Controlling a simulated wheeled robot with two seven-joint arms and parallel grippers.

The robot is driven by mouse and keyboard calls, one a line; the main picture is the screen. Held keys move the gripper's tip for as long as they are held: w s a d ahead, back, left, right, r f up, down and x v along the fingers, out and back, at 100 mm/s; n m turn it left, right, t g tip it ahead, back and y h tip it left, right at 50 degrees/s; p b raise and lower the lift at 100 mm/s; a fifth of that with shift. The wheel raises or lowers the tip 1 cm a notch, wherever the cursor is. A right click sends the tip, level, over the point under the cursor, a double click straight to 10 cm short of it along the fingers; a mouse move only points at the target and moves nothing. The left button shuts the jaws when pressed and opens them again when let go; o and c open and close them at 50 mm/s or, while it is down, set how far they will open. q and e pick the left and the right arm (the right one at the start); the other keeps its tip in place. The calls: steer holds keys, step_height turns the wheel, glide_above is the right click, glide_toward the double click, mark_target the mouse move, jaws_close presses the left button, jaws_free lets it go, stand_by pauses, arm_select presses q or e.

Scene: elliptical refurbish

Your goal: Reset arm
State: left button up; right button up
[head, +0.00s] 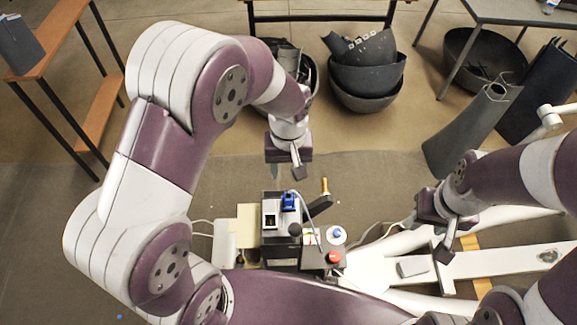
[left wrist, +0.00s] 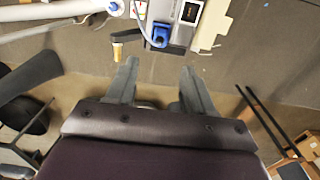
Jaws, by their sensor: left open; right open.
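My left gripper (head: 287,168) hangs in the upper middle of the head view, beyond a small machine and above the floor. In the left wrist view its two fingers (left wrist: 160,85) are spread with nothing between them. My right gripper (head: 440,235) is at the right of the head view, above the white frame, with no object seen in it. It is open. The machine (head: 283,250) has a blue part (head: 289,201), a red knob (head: 334,257) and a lever with an orange handle (head: 325,186). The blue part also shows in the left wrist view (left wrist: 161,35), ahead of the fingers.
Dark bowls (head: 367,75) are stacked at the back. Dark curved panels (head: 475,120) stand at the right near a grey table (head: 520,12). A wooden-topped rack (head: 50,45) stands at the left. The floor (head: 380,165) between the grippers is mostly clear.

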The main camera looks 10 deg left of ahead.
arm_select(q)
steer(key=shift+r, duration=0.55)
steer(key=s+a+r+m+t+b, duration=0.1)
steer(key=s+a+m+b, duration=0.1)
steer(key=s+a, duration=0.5)
steer(key=shift+s+a+m, duration=0.15)
steer(key=shift+s+m, duration=0.55)
steer(key=shift+s, duration=0.1)
